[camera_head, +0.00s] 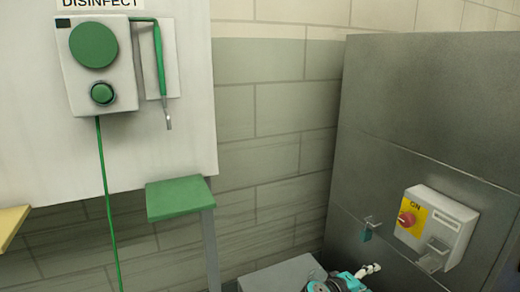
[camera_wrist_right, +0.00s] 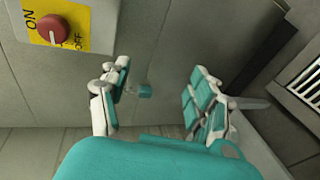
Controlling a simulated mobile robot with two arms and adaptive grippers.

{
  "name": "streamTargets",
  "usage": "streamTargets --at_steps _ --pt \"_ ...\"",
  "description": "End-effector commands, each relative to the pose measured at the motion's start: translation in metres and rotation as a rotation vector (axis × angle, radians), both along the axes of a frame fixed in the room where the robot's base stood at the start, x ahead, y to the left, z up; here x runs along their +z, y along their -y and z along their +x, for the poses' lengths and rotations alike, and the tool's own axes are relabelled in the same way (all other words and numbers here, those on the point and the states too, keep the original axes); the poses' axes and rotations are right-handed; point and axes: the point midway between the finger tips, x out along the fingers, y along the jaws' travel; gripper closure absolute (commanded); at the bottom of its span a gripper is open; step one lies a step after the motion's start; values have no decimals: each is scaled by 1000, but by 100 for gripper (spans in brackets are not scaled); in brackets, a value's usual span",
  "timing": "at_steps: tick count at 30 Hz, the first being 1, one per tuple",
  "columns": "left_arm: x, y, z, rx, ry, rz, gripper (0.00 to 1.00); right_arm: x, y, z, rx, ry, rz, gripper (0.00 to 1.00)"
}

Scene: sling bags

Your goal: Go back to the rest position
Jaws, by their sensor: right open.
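My right gripper (camera_wrist_right: 157,98) is open in the right wrist view, with its two teal-padded fingers spread apart and nothing between them in contact. Part of my teal and white right gripper (camera_head: 368,270) also shows at the bottom of the head view, below the switch box. A small hook with a teal end (camera_head: 367,230) is on the grey panel above it. The teal end (camera_wrist_right: 145,91) shows between the fingers in the right wrist view, apart from them and farther off. My left gripper is not in view.
A switch box (camera_head: 437,226) with a red knob (camera_head: 407,219) is on the grey panel (camera_head: 430,110); the knob (camera_wrist_right: 54,30) also shows near the right gripper. A green shelf (camera_head: 180,197) and a disinfect unit (camera_head: 100,68) with a hanging green hose stand left. A grey box top (camera_head: 280,274) is below.

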Motion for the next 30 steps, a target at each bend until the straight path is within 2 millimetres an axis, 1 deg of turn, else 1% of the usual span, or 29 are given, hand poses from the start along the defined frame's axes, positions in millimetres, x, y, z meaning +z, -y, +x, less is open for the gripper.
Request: streamTargets --at_steps 1,2,3,5,6,8,9,12,15,18,21,27,29,30 --pt "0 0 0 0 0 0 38 -39 -2 -19 17 -40 76 38" --pt "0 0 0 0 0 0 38 -60 -4 -30 27 -58 128 38" --pt "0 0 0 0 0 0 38 -86 -8 -45 39 -80 196 38" --pt "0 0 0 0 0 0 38 -125 -14 -70 50 -113 299 38" --pt "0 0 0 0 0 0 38 -148 -19 -89 54 -131 370 38" --pt "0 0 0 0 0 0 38 -182 -29 -119 55 -159 480 38" --pt "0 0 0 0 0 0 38 -201 -35 -140 51 -174 553 38" --pt "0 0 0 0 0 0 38 -237 -51 -187 33 -200 710 38" --pt "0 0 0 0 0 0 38 -260 -65 -225 8 -216 836 38" --pt "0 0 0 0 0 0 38 -275 -76 -258 -21 -225 939 38" --pt "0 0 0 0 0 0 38 -285 -86 -287 -51 -232 1028 38" --pt "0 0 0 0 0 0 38 -295 -105 -341 -121 -235 1191 38" --pt "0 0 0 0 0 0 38 -296 -111 -357 -146 -232 1240 38" --pt "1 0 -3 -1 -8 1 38 -294 -111 -358 -149 -233 1245 38"
